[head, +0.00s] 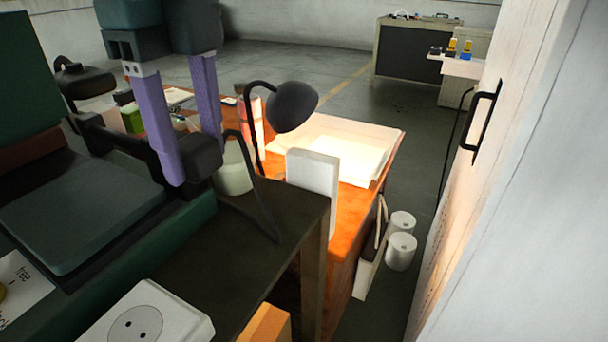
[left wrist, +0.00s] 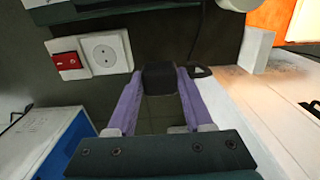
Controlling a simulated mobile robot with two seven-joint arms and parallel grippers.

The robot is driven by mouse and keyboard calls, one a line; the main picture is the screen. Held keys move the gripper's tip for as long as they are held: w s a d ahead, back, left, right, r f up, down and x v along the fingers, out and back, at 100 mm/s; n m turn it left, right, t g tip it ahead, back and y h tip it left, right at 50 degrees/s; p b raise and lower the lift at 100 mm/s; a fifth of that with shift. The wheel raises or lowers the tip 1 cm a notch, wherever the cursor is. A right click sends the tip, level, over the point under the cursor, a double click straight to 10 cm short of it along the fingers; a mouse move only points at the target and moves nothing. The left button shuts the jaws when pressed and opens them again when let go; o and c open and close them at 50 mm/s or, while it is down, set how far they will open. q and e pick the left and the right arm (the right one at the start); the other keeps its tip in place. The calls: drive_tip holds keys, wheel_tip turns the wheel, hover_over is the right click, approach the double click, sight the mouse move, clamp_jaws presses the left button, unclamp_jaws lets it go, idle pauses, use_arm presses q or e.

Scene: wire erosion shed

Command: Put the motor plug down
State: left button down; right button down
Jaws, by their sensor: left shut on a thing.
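My left gripper (head: 190,160) comes down from the top left of the head view with two purple fingers. It is shut on the motor plug (head: 203,152), a dark grey block with a black cord that loops down to the right. In the left wrist view the plug (left wrist: 158,79) sits between the tips of the left gripper (left wrist: 158,85). The dark bench top (head: 250,210) lies around and in front of it. I cannot tell whether the plug touches a surface. A white socket (head: 145,320) is at the near bench edge. My right gripper is not in view.
A dark green machine (head: 100,240) fills the left. A black lamp (head: 292,106) leans over an orange desk (head: 345,215) with a lit white tray. A white wall or door with a black handle (head: 485,115) closes the right. The wrist view shows a red switch (left wrist: 68,62) beside the socket.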

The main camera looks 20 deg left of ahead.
use_arm(q)
hover_over(224, 268)
wheel_tip(224, 268, down, 9)
drive_tip(key=shift+r, duration=0.2)
drive_tip(key=shift+f+b, duration=0.45)
drive_tip(key=shift+f, duration=2.15)
drive_tip(key=shift+f, duration=0.55)
drive_tip(key=shift+c, duration=1.5)
unclamp_jaws()
drive_tip(key=shift+r, duration=0.1)
